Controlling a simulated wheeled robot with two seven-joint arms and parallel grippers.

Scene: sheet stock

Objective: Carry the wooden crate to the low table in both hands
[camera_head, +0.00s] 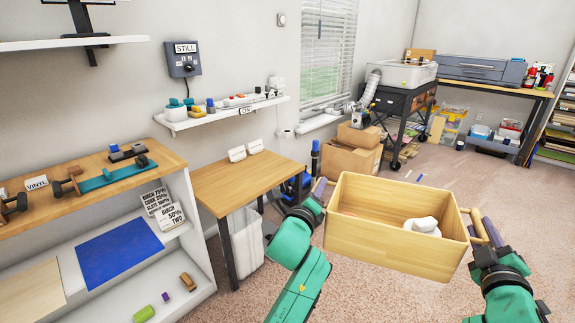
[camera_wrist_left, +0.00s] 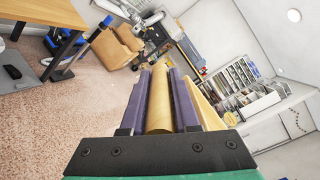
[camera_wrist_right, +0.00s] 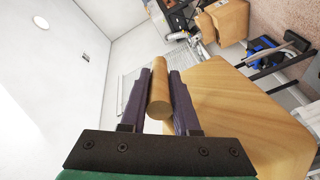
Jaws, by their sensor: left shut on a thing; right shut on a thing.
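The wooden crate (camera_head: 385,240) is held up in front of me over the carpet, with a white rounded object (camera_head: 422,226) inside it. My left gripper (camera_head: 318,192) is shut on the bar handle at the crate's left end; that handle (camera_wrist_left: 160,100) lies between the fingers in the left wrist view. My right gripper (camera_head: 486,230) is shut on the handle at the right end, and the right wrist view shows that round bar (camera_wrist_right: 160,90) between its fingers. A low wooden table (camera_head: 240,185) stands against the wall, left of the crate and apart from it.
Two small white cards (camera_head: 237,154) stand at the low table's back edge; its front is clear. A white bin (camera_head: 246,240) is under it. A shelf unit (camera_head: 190,240) stands to its left. Cardboard boxes (camera_head: 352,158) and a black cart (camera_head: 400,110) are behind the crate.

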